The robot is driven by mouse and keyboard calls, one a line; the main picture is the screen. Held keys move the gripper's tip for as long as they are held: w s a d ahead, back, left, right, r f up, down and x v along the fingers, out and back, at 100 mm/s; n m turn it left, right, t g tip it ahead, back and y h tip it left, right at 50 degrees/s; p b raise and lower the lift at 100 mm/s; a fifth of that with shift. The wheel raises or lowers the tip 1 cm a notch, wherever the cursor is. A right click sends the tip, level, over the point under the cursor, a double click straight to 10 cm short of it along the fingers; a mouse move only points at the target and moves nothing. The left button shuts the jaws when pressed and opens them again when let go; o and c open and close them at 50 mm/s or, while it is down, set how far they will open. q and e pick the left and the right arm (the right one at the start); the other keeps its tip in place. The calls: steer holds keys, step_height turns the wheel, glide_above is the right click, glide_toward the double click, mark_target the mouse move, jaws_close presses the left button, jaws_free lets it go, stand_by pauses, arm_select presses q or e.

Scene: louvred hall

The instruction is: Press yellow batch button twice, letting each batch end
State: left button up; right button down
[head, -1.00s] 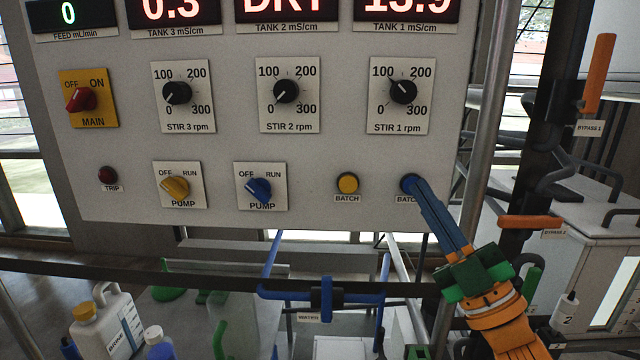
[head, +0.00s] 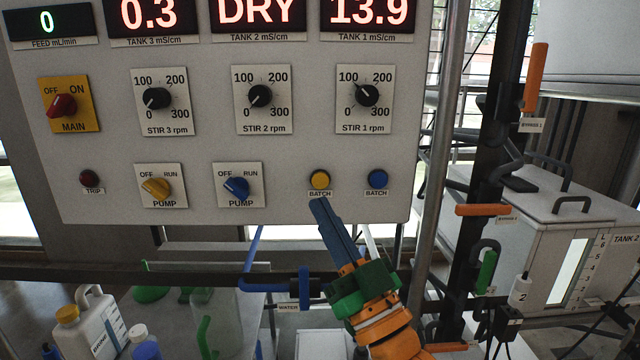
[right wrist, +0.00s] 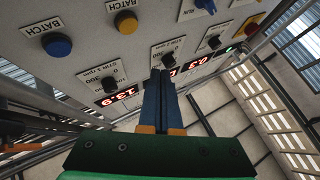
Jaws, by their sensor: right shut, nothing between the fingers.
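The yellow batch button (head: 320,179) sits on the white control panel (head: 230,130), left of the blue batch button (head: 377,179). My right gripper (head: 318,203) is shut and empty, its blue fingertips just below the yellow button, at its label. I cannot tell from the head view how far the tips stand from the panel. In the right wrist view the shut fingers (right wrist: 162,75) point at the panel, with the yellow button (right wrist: 126,22) and blue button (right wrist: 57,45) to their upper left. My left gripper is not in view.
Two pump knobs, a yellow one (head: 156,188) and a blue one (head: 237,188), lie left of the buttons. The displays read 0, 0.3, DRY and 13.9. A metal post (head: 440,150) stands right of the panel. A blue water valve (head: 304,285) and bottles are below.

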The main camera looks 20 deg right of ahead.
mark_target(320, 181)
steer(key=w+d+b, duration=0.1)
steer(key=w, duration=0.5)
steer(key=shift+d, duration=0.4)
steer(key=shift+w, duration=0.15)
stand_by(1.4)
steer(key=shift+w+d, duration=0.1)
steer(key=shift+w, duration=0.25)
steer(key=shift+w+d, duration=0.1)
steer(key=shift+w, duration=0.25)
stand_by(0.7)
steer(key=shift+s, duration=0.15)
steer(key=shift+s+a, duration=0.2)
steer(key=shift+s, duration=0.4)
